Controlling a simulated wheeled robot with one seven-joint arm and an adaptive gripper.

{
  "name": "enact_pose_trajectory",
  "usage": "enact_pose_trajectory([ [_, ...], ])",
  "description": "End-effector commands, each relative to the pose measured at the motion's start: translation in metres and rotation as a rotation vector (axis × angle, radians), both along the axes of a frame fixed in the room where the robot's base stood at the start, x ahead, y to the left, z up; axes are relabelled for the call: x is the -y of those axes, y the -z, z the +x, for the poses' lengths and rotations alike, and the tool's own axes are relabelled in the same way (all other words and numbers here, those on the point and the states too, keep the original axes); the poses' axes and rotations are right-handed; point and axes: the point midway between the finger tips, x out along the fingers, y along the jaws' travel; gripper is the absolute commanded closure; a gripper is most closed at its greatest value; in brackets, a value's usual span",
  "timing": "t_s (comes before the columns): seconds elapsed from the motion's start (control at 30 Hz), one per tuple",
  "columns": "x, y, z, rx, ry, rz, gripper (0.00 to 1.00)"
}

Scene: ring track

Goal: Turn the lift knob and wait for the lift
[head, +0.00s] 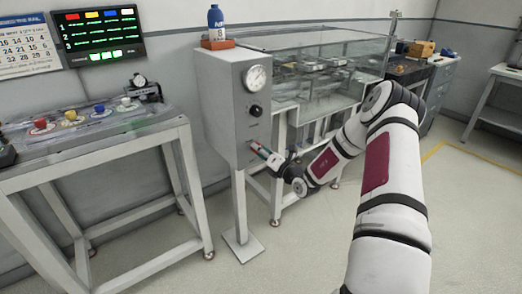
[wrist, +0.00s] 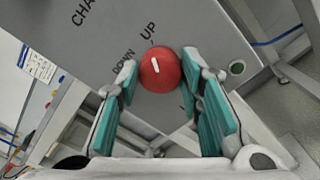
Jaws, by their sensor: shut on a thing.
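The lift knob (wrist: 160,78) is a red ball with a white mark, on the grey face of a post-mounted control box (head: 220,105). In the wrist view, "UP" is printed above it and "DOWN" to its upper left. The white mark slants up toward the "UP" side. My gripper (head: 262,154) reaches the lower part of the box face. In the wrist view its teal-padded fingers (wrist: 159,66) are on either side of the knob, shut on it. In the head view the knob is mostly hidden by the fingers. I cannot pick out the lift itself.
The box also carries a round gauge (head: 257,78) and a black knob (head: 256,110). A blue bottle (head: 216,22) stands on top. A glass-walled tank (head: 325,70) is behind, a bench (head: 95,150) at left, a wall display (head: 98,35) above. Floor at right is clear.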

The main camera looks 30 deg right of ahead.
Motion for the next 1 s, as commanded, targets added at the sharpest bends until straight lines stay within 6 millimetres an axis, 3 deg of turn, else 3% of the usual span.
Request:
enact_pose_trajectory([
  [0.37,0.000,0.001,0.000,-0.002,0.001,0.006,0.94],
  [0.4,0.000,0.001,0.000,-0.002,0.001,0.006,0.59],
  [0.47,0.001,0.000,0.000,-0.002,0.001,0.006,0.46],
  [0.83,0.001,0.000,-0.003,-0.002,0.001,0.004,0.46],
  [1.0,0.002,0.000,-0.024,-0.002,0.002,0.005,0.46],
])
